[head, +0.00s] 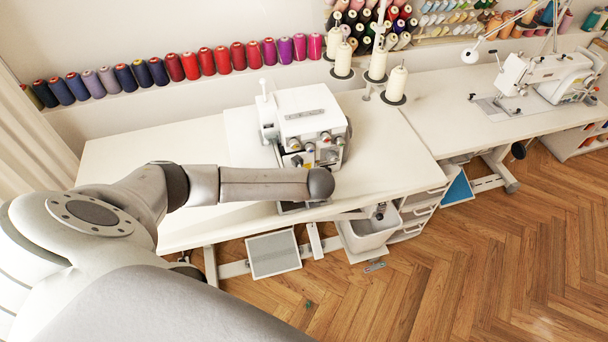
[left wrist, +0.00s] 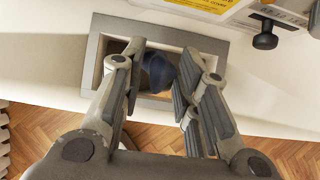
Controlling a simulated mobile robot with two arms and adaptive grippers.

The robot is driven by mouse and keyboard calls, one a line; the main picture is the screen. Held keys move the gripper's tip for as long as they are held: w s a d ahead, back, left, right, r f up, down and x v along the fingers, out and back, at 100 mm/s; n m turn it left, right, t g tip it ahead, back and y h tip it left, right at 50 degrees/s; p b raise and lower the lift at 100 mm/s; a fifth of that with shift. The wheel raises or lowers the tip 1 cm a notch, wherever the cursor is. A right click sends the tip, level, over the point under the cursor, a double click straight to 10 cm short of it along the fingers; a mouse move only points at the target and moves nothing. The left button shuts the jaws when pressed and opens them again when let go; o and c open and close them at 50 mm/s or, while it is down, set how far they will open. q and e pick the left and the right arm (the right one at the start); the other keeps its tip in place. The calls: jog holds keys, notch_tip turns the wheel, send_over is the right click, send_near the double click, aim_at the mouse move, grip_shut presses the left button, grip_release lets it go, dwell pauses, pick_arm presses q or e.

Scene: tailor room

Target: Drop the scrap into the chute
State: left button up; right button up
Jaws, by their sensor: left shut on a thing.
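The scrap (left wrist: 158,72) is a dark blue crumpled piece between the fingers of my left gripper (left wrist: 162,62) in the left wrist view. The fingers are closed on it. Behind it is the chute (left wrist: 97,62), a grey rectangular frame around an opening in the white table. The scrap appears over the opening; its height above the rim cannot be told. In the head view my left arm reaches over the table's front, and its gripper is hidden below the wrist. A bit of the chute's dark frame (head: 290,208) shows under the arm. My right gripper is not in view.
A white overlock machine (head: 305,115) stands just behind my arm on the table (head: 120,160). A white bin (head: 365,238) hangs below the front edge. A sewing machine (head: 545,75) is on the right table. Thread spools line the back wall.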

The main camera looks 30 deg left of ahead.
pick_arm(q)
jog(key=o, duration=0.7)
jog(key=shift+d+r, duration=0.1)
jog(key=v, duration=1.1)
jog(key=shift+s+d+r, duration=0.1)
jog(key=shift+s+r, duration=0.1)
jog(key=shift+r, duration=0.15)
jog(key=shift+d, duration=0.1)
